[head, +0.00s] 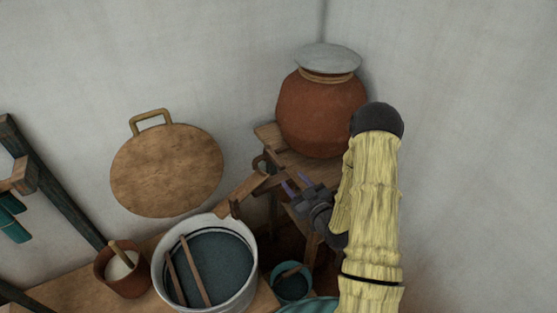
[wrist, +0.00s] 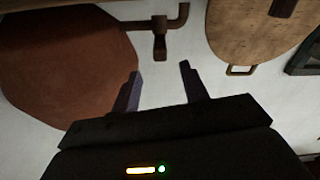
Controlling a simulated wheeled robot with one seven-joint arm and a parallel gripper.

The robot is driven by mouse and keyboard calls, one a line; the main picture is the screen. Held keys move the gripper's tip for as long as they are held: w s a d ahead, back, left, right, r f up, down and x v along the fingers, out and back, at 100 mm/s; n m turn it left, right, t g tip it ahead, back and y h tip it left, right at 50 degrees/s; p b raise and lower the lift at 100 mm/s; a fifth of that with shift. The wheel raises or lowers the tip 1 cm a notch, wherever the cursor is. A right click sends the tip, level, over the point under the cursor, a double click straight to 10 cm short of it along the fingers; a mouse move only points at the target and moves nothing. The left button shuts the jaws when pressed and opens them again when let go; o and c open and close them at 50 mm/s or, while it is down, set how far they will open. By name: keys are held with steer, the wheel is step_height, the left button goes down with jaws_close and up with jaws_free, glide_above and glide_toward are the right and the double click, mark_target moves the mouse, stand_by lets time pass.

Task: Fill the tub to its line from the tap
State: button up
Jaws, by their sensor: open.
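The white tub (head: 158,272) stands at the lower middle in the head view, with dark blue-green liquid (head: 228,262) in it and two wooden sticks across it. A thin dark line seems to run inside its wall. The red-brown clay pot (head: 318,115) stands on a wooden stand behind; it also fills the left of the wrist view (wrist: 65,70). The tap (wrist: 160,24) juts from the pot, its short handle (wrist: 160,46) beyond my fingertips. My gripper (head: 292,186) is open and empty, apart from the tap. No flowing water shows.
A wooden chute (head: 247,189) slopes between the stand and the tub. A brown pot (head: 122,282) with white contents stands left of the tub, and a teal bucket (head: 291,286) right of it. A round wooden board (head: 167,170) leans on the wall. Loom beams (head: 60,185) stand at left.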

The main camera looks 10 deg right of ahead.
mark_target(278, 163)
steer(key=p+x, duration=0.3)
steer(key=x, duration=0.7)
steer(key=shift+w+a, duration=0.1)
steer(key=shift+w, duration=0.2)
jaws_close()
